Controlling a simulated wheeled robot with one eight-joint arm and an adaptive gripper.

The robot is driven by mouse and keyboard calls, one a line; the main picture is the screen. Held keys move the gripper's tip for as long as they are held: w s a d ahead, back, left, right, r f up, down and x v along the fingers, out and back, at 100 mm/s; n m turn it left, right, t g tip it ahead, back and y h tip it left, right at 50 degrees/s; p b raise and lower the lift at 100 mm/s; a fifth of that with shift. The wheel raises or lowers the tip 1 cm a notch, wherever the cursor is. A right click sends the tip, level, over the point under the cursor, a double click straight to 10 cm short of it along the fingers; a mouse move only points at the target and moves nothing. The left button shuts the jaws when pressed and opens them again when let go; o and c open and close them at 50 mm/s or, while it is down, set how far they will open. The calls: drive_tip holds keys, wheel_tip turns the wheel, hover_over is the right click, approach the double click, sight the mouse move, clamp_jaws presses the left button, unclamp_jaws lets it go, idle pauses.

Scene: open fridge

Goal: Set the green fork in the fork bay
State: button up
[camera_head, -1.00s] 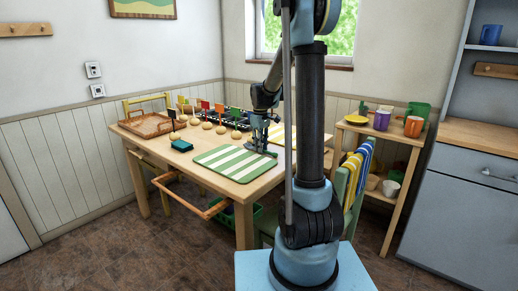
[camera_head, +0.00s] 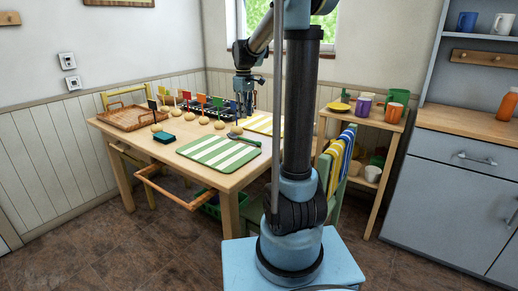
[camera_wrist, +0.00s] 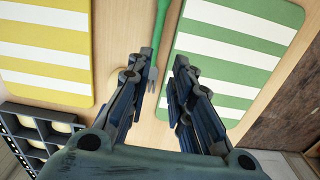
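The green fork (camera_wrist: 161,28) lies on the bare table strip between the yellow-striped and green-striped mats, tines toward my gripper in the wrist view. In the head view it shows as a thin dark green shape (camera_head: 242,139) by the green mat's far corner. My gripper (camera_wrist: 166,60) is open and empty, its fingers above and either side of the tine end. In the head view my gripper (camera_head: 244,112) hangs above the table's back part. A black divided tray (camera_head: 214,108) stands at the table's back; its compartments also show in the wrist view (camera_wrist: 40,133). I cannot tell which is the fork bay.
A green-striped mat (camera_head: 220,152) lies in front and a yellow-striped mat (camera_head: 262,122) behind. Several small coloured flags on round bases stand before the tray. A wicker tray (camera_head: 134,118) is at the left, a dark teal block (camera_head: 164,137) near the front edge.

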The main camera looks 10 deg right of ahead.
drive_tip(key=s+d+f+m, duration=0.2)
drive_tip(key=s, duration=0.7)
drive_tip(key=s+d+f+m+t, duration=0.1)
drive_tip(key=s+f+m, duration=0.1)
drive_tip(key=s, duration=0.7)
drive_tip(key=s+d+f+m, duration=0.2)
drive_tip(key=s+f, duration=0.1)
drive_tip(key=s, duration=0.7)
drive_tip(key=shift+d+t, duration=0.3)
drive_tip(key=shift+o, duration=0.4)
drive_tip(key=s+f+m, duration=0.2)
drive_tip(key=s+f, duration=0.5)
drive_tip(key=shift+d+f+t, duration=0.15)
drive_tip(key=shift+d+t, duration=0.1)
drive_tip(key=shift+t, duration=0.05)
drive_tip(key=w+a+r+n+g, duration=0.1)
drive_tip(key=w+a+r+n, duration=0.15)
drive_tip(key=w+r, duration=0.85)
drive_tip(key=w+a+r+n+g, duration=0.1)
drive_tip(key=w+r+n, duration=0.45)
drive_tip(key=w, duration=0.95)
hover_over(244, 139)
drive_tip(key=w, duration=0.1)
drive_tip(key=f, duration=0.9)
drive_tip(key=shift+d+f, duration=0.25)
drive_tip(key=shift+d, duration=0.05)
drive_tip(key=shift+a+f, duration=0.15)
drive_tip(key=shift+f, duration=1.15)
drive_tip(key=shift+a+f, duration=0.15)
drive_tip(key=shift+f, duration=1.15)
